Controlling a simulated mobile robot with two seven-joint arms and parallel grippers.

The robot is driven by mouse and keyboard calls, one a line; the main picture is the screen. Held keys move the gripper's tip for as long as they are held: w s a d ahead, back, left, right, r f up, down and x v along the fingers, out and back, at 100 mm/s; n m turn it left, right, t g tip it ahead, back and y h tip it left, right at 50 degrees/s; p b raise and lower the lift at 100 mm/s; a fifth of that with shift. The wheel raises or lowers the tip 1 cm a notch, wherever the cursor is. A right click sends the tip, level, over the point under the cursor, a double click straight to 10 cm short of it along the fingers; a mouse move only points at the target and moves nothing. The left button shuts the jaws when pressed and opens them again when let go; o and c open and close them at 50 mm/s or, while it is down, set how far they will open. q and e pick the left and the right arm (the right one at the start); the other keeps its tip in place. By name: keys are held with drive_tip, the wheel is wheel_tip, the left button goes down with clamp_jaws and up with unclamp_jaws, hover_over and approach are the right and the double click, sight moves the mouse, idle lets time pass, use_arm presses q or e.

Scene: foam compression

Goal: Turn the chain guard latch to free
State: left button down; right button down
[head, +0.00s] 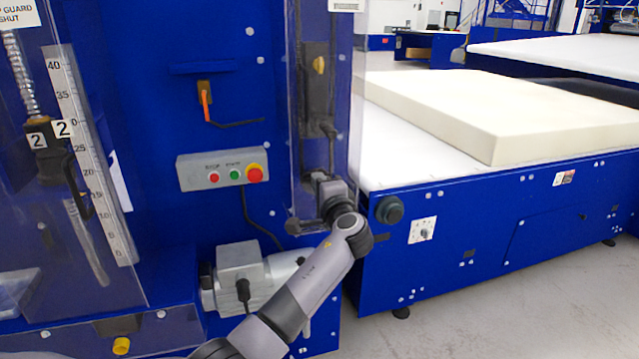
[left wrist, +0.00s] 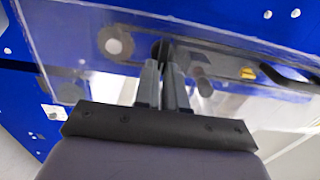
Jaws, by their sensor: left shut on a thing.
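The clear chain guard (head: 300,110) stands upright on the blue machine and also crosses the left wrist view (left wrist: 75,40). A dark fitting with a yellow knob (head: 319,65) sits high behind it; a yellow piece also shows in the left wrist view (left wrist: 248,73). My left gripper (head: 322,178) is at the lower part of the guard, well below the yellow knob. In the left wrist view its fingers (left wrist: 162,68) are close together on a small dark part (left wrist: 164,47), probably the latch. The fingers hide most of that part. My right gripper is out of view.
A grey control box (head: 222,168) with red and green buttons is left of my gripper. A grey motor (head: 240,275) sits below. The blue conveyor table (head: 470,235) with a cream foam block (head: 500,115) stands close on the right. A scaled clear guard (head: 75,200) is far left.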

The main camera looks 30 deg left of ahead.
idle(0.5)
use_arm(q)
drive_tip(key=c, duration=1.2)
unclamp_jaws()
drive_tip(key=b+v, duration=0.1)
drive_tip(key=v, duration=0.6)
drive_tip(key=shift+s, duration=0.1)
drive_tip(key=s+d+f+h, duration=0.3)
drive_tip(key=s+f+h, duration=0.15)
drive_tip(key=f, duration=0.65)
drive_tip(key=s+d+f+h, duration=0.2)
drive_tip(key=s+f+h, duration=0.25)
drive_tip(key=f, duration=0.65)
drive_tip(key=s+d+f+n+h, duration=0.2)
drive_tip(key=s+f, duration=0.1)
drive_tip(key=s, duration=0.4)
drive_tip(key=s+d+f+n+h, duration=0.1)
drive_tip(key=s+d+f+h, duration=0.1)
drive_tip(key=s, duration=0.5)
drive_tip(key=s+d+f+n+g+h, duration=0.1)
drive_tip(key=s+d+f+n+h, duration=0.1)
drive_tip(key=s+f, duration=0.3)
drive_tip(key=shift+s+d+n+h, duration=0.3)
drive_tip(key=shift+s+d+h, duration=0.2)
drive_tip(key=shift+s, duration=0.45)
